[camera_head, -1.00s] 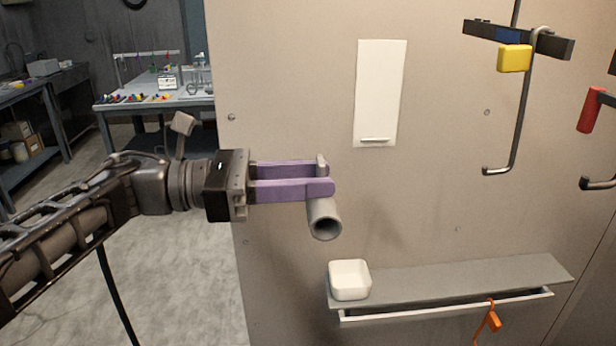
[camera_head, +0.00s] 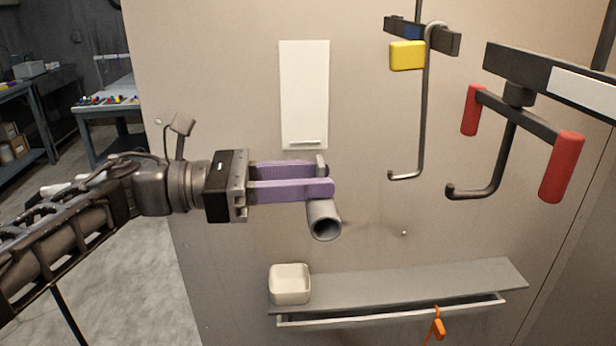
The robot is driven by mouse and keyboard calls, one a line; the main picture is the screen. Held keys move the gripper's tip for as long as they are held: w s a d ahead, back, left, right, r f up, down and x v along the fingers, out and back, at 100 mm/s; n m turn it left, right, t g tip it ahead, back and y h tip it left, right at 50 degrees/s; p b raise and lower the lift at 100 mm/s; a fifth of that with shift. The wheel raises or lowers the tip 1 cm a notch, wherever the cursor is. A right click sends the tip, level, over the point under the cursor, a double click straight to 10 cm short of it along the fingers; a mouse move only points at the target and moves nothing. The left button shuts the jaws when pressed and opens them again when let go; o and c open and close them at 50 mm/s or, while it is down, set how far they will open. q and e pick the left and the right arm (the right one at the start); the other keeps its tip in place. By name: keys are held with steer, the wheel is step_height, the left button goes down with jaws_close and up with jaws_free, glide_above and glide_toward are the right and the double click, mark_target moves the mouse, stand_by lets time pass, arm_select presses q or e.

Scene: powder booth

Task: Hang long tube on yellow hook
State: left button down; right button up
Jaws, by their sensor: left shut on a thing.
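My left gripper (camera_head: 318,188) is shut on a grey tube (camera_head: 324,222). The tube hangs down from between its purple fingers, with its open round end toward me. The hook with the yellow block (camera_head: 407,55) is a dark rod (camera_head: 424,110) hanging from a bar (camera_head: 421,35) at the upper right. The rod's lower end bends to the left into an upturned tip (camera_head: 392,176). The tube is left of this tip and lower in the picture, apart from it. My right gripper is not in view.
A second hook (camera_head: 490,190) with red grips (camera_head: 562,166) hangs at the right, looking closer to me. A grey shelf (camera_head: 420,285) with a white bin (camera_head: 290,284) and an orange hook (camera_head: 437,328) is below. A white panel (camera_head: 304,95) is on the wall.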

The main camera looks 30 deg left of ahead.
mark_target(397, 175)
arm_select(q)
steer(key=shift+w+d, duration=0.1)
steer(key=p+x, duration=0.2)
steer(key=x, duration=0.5)
stand_by(0.4)
steer(key=shift+f, duration=0.1)
steer(key=shift+d, duration=0.1)
steer(key=shift+b+x, duration=1.1)
steer(key=shift+x, duration=1.1)
steer(key=shift+f, duration=0.1)
